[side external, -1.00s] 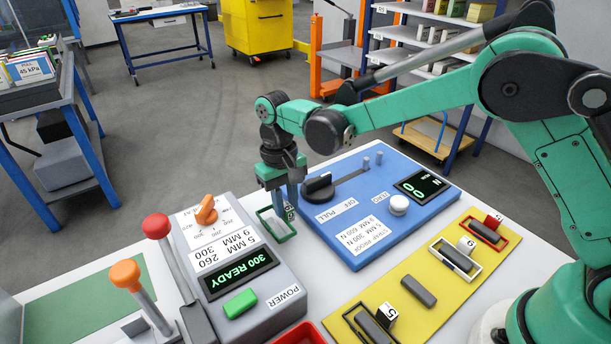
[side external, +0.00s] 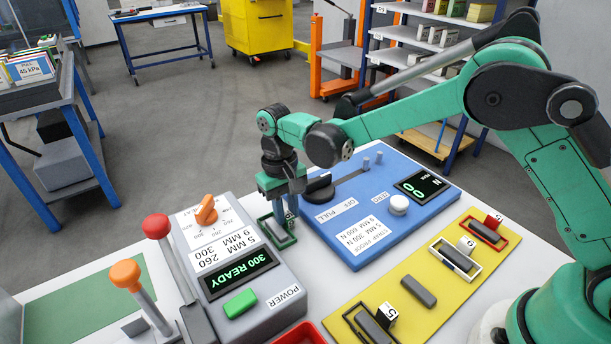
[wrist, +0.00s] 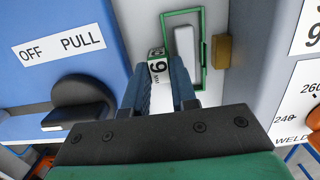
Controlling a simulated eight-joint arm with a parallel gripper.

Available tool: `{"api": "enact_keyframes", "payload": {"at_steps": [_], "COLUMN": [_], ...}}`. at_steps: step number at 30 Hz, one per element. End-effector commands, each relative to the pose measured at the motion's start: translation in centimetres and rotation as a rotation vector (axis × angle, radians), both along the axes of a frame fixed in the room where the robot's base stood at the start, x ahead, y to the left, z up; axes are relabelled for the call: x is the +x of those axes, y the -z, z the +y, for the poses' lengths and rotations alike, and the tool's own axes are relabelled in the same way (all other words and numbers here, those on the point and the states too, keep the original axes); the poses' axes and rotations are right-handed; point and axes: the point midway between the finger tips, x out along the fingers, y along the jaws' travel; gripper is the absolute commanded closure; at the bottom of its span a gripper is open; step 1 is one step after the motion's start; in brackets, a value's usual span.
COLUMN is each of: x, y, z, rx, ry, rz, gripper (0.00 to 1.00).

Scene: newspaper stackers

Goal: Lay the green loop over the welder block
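The green loop (side external: 290,240) is a thin rectangular frame with a white-and-green tag marked 9 MM. My gripper (side external: 284,212) is shut on the tag, with the loop hanging off to one side of the fingers. In the wrist view my fingertips (wrist: 166,78) meet at the tag, and the loop (wrist: 204,60) frames a light grey block (wrist: 184,48). A small brown block (wrist: 221,52) sits just outside the loop, beside the welder. I cannot tell whether the loop rests around the grey block or hovers above it.
The grey welder housing (side external: 280,285), showing 300 READY, stands close in front. The blue strip-proof unit (side external: 340,225) stands close behind. A yellow plate (side external: 385,285) holds red, white and black loops around blocks, plus one bare block (side external: 418,291). Red and orange knobs stand at the left.

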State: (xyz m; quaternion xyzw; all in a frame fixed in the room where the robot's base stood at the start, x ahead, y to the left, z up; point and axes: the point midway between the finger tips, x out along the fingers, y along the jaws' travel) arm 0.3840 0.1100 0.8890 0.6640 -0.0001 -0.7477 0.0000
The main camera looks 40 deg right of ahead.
Motion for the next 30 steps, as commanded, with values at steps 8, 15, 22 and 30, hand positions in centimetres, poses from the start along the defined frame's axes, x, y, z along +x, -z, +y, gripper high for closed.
{"api": "enact_keyframes", "payload": {"at_steps": [8, 15, 22, 30], "x": [0.0, 0.2, 0.6, 0.7], "y": [0.0, -1.4, -4.7, -7.2], "z": [0.0, 0.0, 0.0, 0.0], "rx": [-0.001, -0.001, 0.001, 0.001], "ry": [0.0, 0.001, 0.0, -0.001], "rz": [0.0, 0.0, 0.0, 0.0], "gripper": [0.41, 0.41, 0.41, 0.41]}}
